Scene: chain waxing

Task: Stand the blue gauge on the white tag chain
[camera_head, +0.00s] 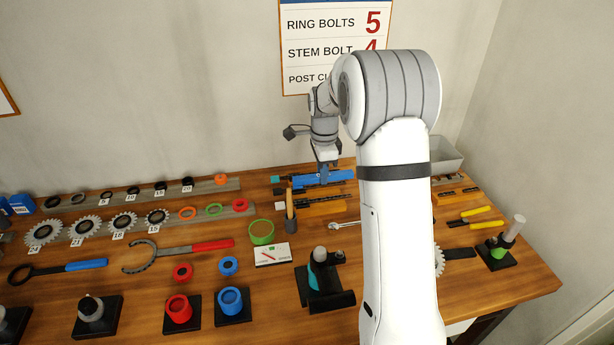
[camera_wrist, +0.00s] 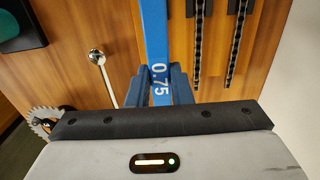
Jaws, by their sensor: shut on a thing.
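The blue gauge (camera_wrist: 156,30), a flat bar marked 0.75, runs up the wrist view between my fingers. My gripper (camera_wrist: 160,88) is shut on it. In the head view my gripper (camera_head: 327,166) is at the back of the bench, with the blue gauge (camera_head: 338,178) lying roughly level under it. I cannot tell whether the gauge touches what is below. Two dark chains run side by side right of the gauge in the wrist view, a nearer chain (camera_wrist: 199,40) and a farther chain (camera_wrist: 237,42). I cannot make out a white tag on either.
A dark cup holding a brush (camera_head: 291,222), a green-rimmed tin (camera_head: 261,232) and a wrench (camera_head: 345,225) stand or lie nearby. A grey bin (camera_head: 446,156) is at the back right, partly behind my arm. Gears, rings and tools fill the left; bare wood shows at the front right.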

